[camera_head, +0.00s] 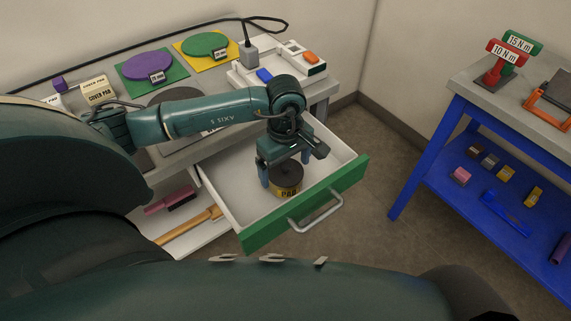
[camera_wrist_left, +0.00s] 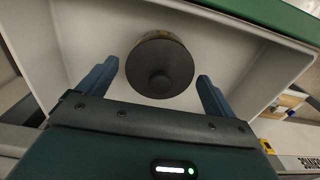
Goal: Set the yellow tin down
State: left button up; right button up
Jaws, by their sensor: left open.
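The yellow tin (camera_head: 286,190), with a dark lid and a dark label band, stands upright in the open drawer (camera_head: 232,187), towards its green front. In the wrist view the left gripper (camera_wrist_left: 158,82) is open, with a gap between each finger and the tin. My right gripper is not in view.
The drawer's green front (camera_head: 310,206) has a metal handle (camera_head: 316,212). A pink-handled brush (camera_head: 170,200) and an orange tool (camera_head: 190,226) lie on a lower shelf to the left. A blue cart (camera_head: 480,170) stands at the right, with clear floor between.

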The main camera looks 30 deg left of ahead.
pick_arm(q)
jog(key=shift+r+p, duration=0.25)
jog(key=shift+p, duration=0.05)
jog(key=shift+r, duration=0.4)
notch_tip(320, 180, up, 11)
jog(key=b, duration=0.1)
